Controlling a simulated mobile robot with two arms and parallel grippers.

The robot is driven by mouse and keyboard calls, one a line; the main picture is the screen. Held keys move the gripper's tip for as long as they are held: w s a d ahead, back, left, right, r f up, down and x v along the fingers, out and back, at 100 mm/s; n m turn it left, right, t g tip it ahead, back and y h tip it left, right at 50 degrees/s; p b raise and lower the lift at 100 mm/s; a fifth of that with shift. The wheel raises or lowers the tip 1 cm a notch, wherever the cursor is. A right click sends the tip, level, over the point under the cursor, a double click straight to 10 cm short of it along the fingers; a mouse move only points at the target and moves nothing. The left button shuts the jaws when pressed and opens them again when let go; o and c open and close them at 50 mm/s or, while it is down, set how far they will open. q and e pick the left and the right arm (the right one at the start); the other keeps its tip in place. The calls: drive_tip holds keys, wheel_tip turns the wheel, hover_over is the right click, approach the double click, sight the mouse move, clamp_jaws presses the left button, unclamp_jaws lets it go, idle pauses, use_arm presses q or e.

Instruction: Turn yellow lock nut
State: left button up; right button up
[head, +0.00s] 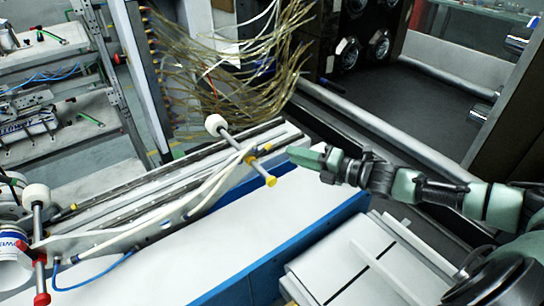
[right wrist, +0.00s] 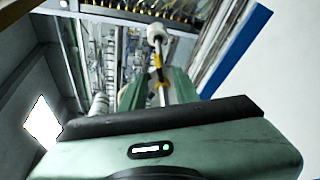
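The yellow lock nut (head: 252,160) sits on a metal rod (head: 234,141) that has a white knob (head: 215,124) at its far end and a yellow cap (head: 271,181) at its near end. My right gripper (head: 291,156) comes in from the right, with its green fingertips just right of the nut and apparently apart from it. In the right wrist view the fingers stand apart, and the rod and yellow nut (right wrist: 160,74) show in line with the gap between them. My left gripper is not in view.
A white-topped bench with a blue edge (head: 300,229) runs below the rod. A second rod with red fittings (head: 39,257) and a white roll stand at the left. Tangled yellowish tubes (head: 235,75) hang behind. A grey slotted panel (head: 360,262) lies at the front.

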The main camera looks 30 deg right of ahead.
sight(268, 149)
drive_tip(key=p+x, duration=0.2)
drive_tip(key=x, duration=0.4)
drive_tip(key=shift+w+a+r, duration=0.15)
drive_tip(key=shift+w+a, duration=0.1)
drive_tip(key=shift+a, duration=0.05)
drive_tip(key=shift+w+a+f, duration=0.2)
drive_tip(key=shift+w+a, duration=0.15)
drive_tip(key=shift+w, duration=0.15)
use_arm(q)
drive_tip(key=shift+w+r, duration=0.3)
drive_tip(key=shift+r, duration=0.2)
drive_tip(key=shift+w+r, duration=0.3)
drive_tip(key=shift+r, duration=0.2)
use_arm(e)
clamp_jaws()
